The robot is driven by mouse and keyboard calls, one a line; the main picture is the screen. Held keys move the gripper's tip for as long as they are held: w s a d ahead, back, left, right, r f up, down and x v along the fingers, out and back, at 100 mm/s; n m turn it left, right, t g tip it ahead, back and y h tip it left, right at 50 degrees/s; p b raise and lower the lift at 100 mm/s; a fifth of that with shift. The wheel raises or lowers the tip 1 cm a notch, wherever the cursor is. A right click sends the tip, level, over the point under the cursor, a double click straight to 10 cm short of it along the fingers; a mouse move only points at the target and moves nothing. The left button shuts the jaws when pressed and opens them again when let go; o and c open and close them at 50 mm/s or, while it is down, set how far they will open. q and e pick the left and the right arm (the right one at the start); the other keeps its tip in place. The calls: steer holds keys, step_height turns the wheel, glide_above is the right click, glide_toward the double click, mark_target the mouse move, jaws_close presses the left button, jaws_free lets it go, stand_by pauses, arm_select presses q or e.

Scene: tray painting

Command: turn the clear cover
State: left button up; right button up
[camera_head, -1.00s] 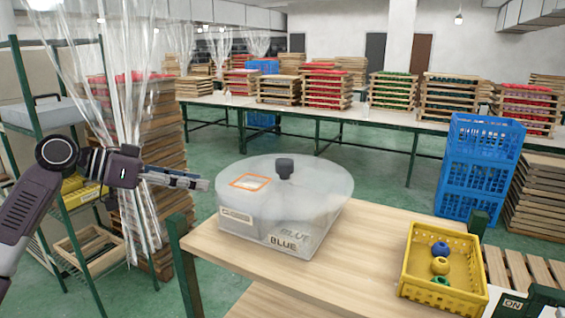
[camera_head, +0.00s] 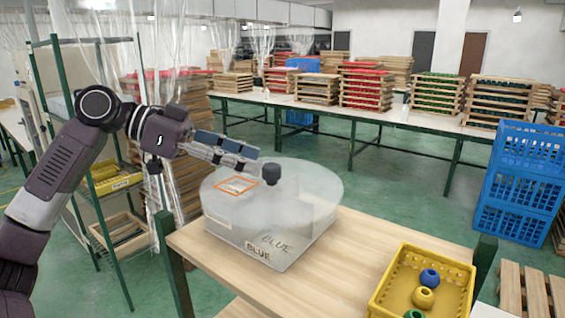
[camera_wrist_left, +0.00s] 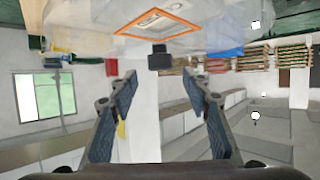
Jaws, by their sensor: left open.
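The clear cover (camera_head: 318,184) is a round, see-through lid lying on a box marked BLUE (camera_head: 228,235) on the wooden table. A dark knob (camera_head: 272,174) stands at its middle, and an orange outlined window (camera_head: 236,186) is left of the knob. My left gripper (camera_head: 252,161) is over the cover's left back part, its fingertips close to the knob. In the left wrist view the fingers (camera_wrist_left: 160,82) are spread and empty, with the knob (camera_wrist_left: 159,58) beyond and between the tips. The cover (camera_wrist_left: 215,15) fills the top there. My right gripper is not in view.
A yellow crate (camera_head: 465,290) with coloured balls stands at the table's right front. The wooden tabletop (camera_head: 355,255) between is clear. Blue crates (camera_head: 515,190) stand at the right. A green shelf rack (camera_head: 105,235) is at the left. A long table with stacked trays runs behind.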

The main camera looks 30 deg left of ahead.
mark_target(270, 165)
arm_select(q)
steer(key=shift+p+x, duration=0.75)
steer(key=shift+x, duration=0.3)
steer(key=shift+p+x, duration=0.45)
steer(key=shift+x, duration=0.7)
steer(key=shift+w+d+f, duration=0.1)
steer(key=shift+w+d, duration=0.15)
steer(key=shift+w+d+f, duration=0.1)
steer(key=shift+d, duration=0.05)
steer(key=c, duration=1.1)
jaws_close()
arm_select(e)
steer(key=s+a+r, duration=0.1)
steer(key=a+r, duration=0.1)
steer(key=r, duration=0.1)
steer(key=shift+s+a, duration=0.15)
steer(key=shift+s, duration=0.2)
